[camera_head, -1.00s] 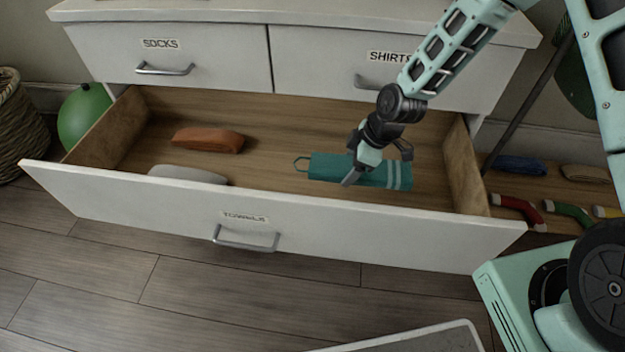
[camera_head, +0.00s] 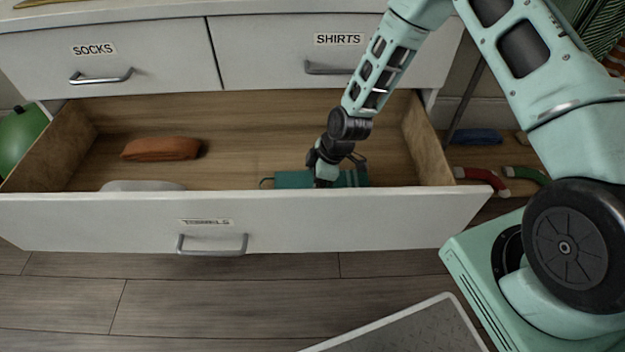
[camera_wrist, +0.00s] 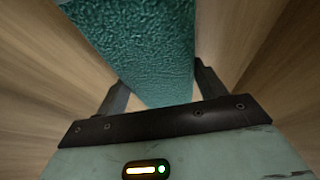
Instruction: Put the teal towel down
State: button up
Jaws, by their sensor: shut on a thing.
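In the wrist view the teal towel (camera_wrist: 140,45) lies between the two fingers of my gripper (camera_wrist: 160,90), with wood on both sides. Whether the towel touches the drawer floor is hard to tell.
A rolled orange-brown towel (camera_head: 162,148) and a pale grey one (camera_head: 142,186) lie in the drawer's left part. Bare drawer floor (camera_head: 250,140) lies between them and my gripper. Socks and shirts drawers above are shut. A green ball (camera_head: 20,138) stands at left.

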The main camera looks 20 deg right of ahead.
jog(key=shift+f, duration=0.1)
jog(key=o, duration=1.1)
jog(key=p+v, duration=0.4)
jog(key=v, duration=0.8)
jog(key=s+a+r+m+h, duration=0.1)
jog(key=s+a+r, duration=0.2)
jog(key=s+r, duration=0.15)
jog(key=s+a+r+m+g+h, duration=0.1)
jog(key=s+a+r, duration=0.15)
jog(key=r, duration=0.35)
jog(key=s+a+r+m+h, duration=0.1)
jog(key=s+a+r, duration=0.1)
jog(key=s+r, duration=0.3)
jog(key=s+r+m, duration=0.1)
jog(key=s+r, duration=0.2)
jog(key=s, duration=0.1)
jog(key=s+r+m, duration=0.1)
jog(key=s+r, duration=0.2)
jog(key=s, duration=0.1)
jog(key=s+r+m, duration=0.1)
jog(key=s+r, duration=0.2)
jog(key=s, duration=0.2)
jog(key=shift+s+a+m+h, duration=0.1)
jog(key=shift+a+m+h, duration=0.25)
jog(key=shift+m+h, duration=0.05)
